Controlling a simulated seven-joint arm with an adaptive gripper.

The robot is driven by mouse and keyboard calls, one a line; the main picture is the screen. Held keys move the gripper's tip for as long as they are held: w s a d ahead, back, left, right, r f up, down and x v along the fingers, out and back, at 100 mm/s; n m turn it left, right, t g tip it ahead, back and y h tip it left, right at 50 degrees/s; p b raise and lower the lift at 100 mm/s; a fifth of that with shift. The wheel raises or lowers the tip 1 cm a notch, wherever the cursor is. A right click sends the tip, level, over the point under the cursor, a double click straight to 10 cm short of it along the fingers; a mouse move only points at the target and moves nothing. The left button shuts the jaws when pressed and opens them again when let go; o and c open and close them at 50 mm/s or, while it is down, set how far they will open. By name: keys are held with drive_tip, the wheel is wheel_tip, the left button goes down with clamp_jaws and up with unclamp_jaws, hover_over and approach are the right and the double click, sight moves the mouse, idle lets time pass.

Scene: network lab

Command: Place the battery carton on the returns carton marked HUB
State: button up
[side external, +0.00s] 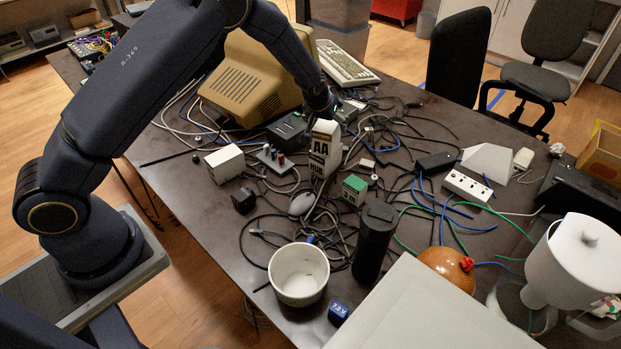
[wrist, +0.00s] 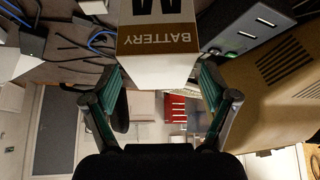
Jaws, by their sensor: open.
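The battery carton (side external: 324,143), white with large AA lettering and a brown band, stands upright mid-table in the side view. In the wrist view its face with the word BATTERY (wrist: 158,40) lies between my fingertips. My gripper (side external: 323,108) is at the battery carton's upper back side. In the wrist view my gripper (wrist: 161,75) is open, with fingers on either side of the carton.
Cables tangle around the cartons. A beige monitor (side external: 250,80) and a dark box (side external: 288,130) stand close behind left.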

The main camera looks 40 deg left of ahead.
drive_tip(key=s+d+r+m+h, duration=0.1)
drive_tip(key=s+d+r+h, duration=0.1)
drive_tip(key=s+r, duration=1.85)
drive_tip(key=s+r+m, duration=0.1)
drive_tip(key=s, duration=0.7)
drive_tip(key=s+r+m, duration=0.2)
drive_tip(key=s, duration=0.7)
drive_tip(key=shift+d+r+g, duration=0.25)
drive_tip(key=shift+d+g, duration=0.05)
drive_tip(key=shift+d, duration=0.15)
